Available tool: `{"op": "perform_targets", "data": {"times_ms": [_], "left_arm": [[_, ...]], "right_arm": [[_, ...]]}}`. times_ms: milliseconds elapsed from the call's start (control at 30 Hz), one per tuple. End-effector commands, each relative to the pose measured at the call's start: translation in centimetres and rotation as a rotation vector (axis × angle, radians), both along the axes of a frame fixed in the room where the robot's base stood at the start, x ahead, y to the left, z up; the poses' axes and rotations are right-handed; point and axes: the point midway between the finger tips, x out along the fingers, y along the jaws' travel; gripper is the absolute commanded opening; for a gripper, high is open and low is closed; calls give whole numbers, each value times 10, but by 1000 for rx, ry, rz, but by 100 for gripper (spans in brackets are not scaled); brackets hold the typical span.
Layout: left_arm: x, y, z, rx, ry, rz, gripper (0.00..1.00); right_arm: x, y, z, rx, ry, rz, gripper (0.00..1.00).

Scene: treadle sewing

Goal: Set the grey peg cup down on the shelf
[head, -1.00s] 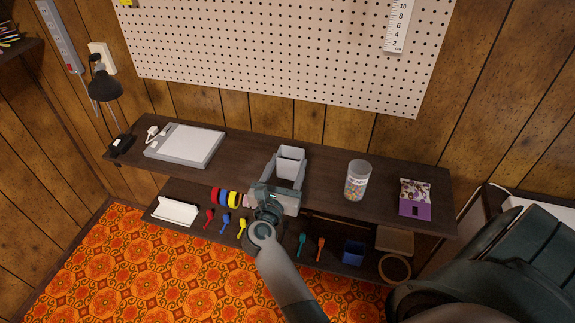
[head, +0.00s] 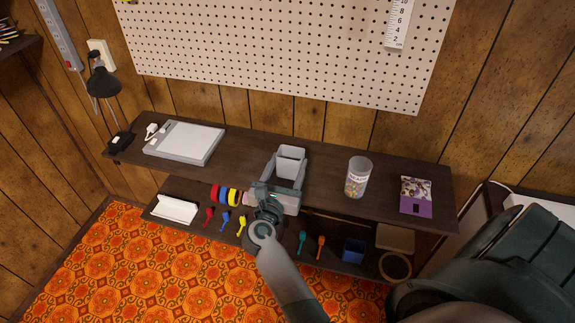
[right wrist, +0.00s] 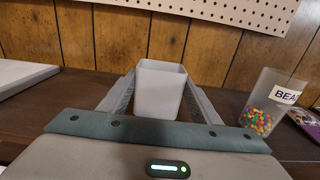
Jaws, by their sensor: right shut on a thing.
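The grey peg cup (head: 291,162) is a light grey, square, open-topped cup, upright over the upper shelf (head: 325,190). My right gripper (head: 289,171) is shut on it, one finger on each side. In the right wrist view the cup (right wrist: 160,88) stands between the two fingers of the gripper (right wrist: 158,95). The gripper body hides the lower part of the cup, so I cannot tell whether its base touches the shelf. My left gripper is not in view.
A white-topped flat device (head: 185,142) lies to the left. The pegboard (head: 280,50) is on the wall behind. Shelf space between device and cup is clear.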

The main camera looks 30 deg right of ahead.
Motion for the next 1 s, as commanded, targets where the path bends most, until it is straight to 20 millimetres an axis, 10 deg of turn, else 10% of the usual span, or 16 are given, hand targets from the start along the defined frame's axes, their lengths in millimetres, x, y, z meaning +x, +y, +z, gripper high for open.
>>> {"op": "perform_targets", "data": {"times_ms": [467,500,567,1000], "left_arm": [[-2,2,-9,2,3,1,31],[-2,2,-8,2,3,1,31],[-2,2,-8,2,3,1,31],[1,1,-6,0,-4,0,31]], "right_arm": [[0,0,-8,0,0,0,17],[0,0,-7,0,0,0,64],[0,0,-7,0,0,0,79],[0,0,-8,0,0,0,79]]}}
